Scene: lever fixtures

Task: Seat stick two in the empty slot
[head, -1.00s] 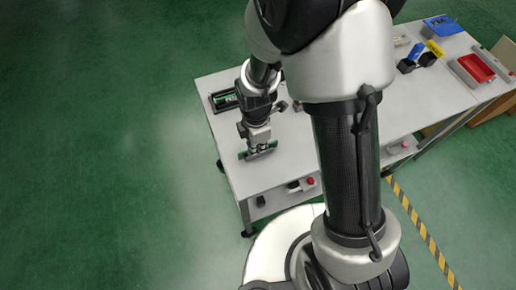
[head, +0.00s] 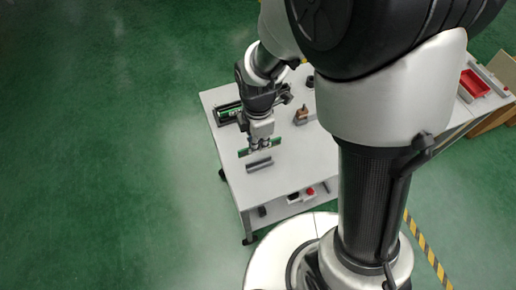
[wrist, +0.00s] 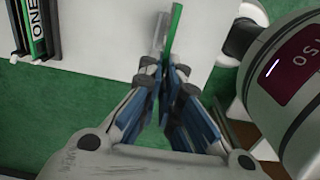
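A long green stick (head: 243,152), taken as stick two, is between the fingertips of my gripper (head: 261,146). In the wrist view the fingers (wrist: 167,88) close around the green stick (wrist: 174,32), seen edge-on; its label is not readable. It seems to be held above the table. A black rack (head: 219,119) lies at the table's far left, beyond my gripper. It also shows in the wrist view (wrist: 54,34), with a stick marked ONE (wrist: 37,27) in it and a dark gap beside that stick. My wrist hides part of the rack in the head view.
A grey holder (head: 259,164) stands on the white table (head: 285,178), just nearer than the held stick. A brownish block with a knob (head: 303,115) stands to the right. A red tray (head: 474,83) is far right. My arm hides the middle.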

